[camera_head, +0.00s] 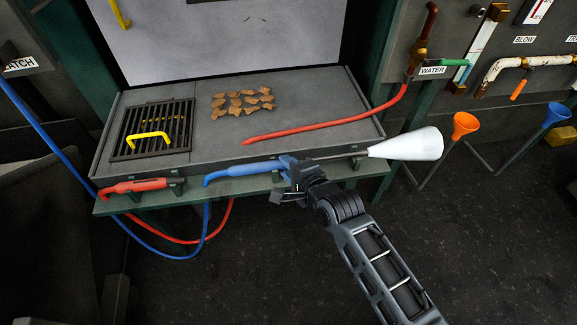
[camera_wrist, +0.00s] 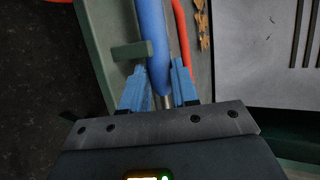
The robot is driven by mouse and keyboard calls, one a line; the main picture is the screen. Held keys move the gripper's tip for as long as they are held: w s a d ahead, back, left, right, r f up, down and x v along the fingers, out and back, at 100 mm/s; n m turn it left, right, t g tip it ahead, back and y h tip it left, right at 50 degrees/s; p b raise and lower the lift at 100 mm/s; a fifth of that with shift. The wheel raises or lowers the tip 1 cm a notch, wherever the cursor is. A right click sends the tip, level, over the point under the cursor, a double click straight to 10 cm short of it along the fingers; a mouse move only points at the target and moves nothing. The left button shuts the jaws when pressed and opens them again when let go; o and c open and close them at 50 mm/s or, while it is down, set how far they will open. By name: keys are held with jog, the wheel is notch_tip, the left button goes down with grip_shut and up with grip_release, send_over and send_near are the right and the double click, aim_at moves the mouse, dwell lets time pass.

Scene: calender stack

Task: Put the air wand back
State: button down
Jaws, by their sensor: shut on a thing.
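The air wand has a blue handle (camera_head: 245,169), a thin metal tube and a wide white cone (camera_head: 410,145) at its right end. It lies level along the front edge of the bench in the head view. My gripper (camera_head: 293,169) is shut on the wand near the right end of the blue handle. In the wrist view the blue handle (camera_wrist: 156,40) runs down between my two blue fingers (camera_wrist: 160,88), with the metal tube showing below it. A green bracket (camera_wrist: 131,52) stands beside the handle. I cannot tell whether the wand touches its brackets.
A red-handled wand (camera_head: 140,185) sits at the bench's front left. On the grey bench top (camera_head: 310,100) are a black grate (camera_head: 152,128), several brown pieces (camera_head: 240,102) and a red hose (camera_head: 325,122). Orange (camera_head: 464,124) and blue (camera_head: 556,114) funnels stand at right.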

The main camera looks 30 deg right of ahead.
dwell(0.3)
jog(key=c, duration=0.8)
grip_release()
jog(key=shift+s, duration=0.1)
jog(key=v, duration=0.7)
jog(key=shift+s+r, duration=0.15)
jog(key=shift+s, duration=0.15)
jog(key=shift+s, duration=0.1)
jog(key=s+r+n, duration=0.3)
jog(key=s+n, duration=0.6)
jog(key=s, duration=1.1)
jog(key=s+r+n, duration=0.3)
jog(key=s+r, duration=0.1)
jog(key=s+r+n+t, duration=0.1)
jog(key=s+r+n, duration=0.2)
jog(key=s+r, duration=0.1)
jog(key=s+r+n, duration=0.4)
jog(key=s+r, duration=0.1)
jog(key=shift+s+a+t+h, duration=0.1)
jog(key=shift+a+t+h, duration=0.05)
jog(key=shift+t+h, duration=0.2)
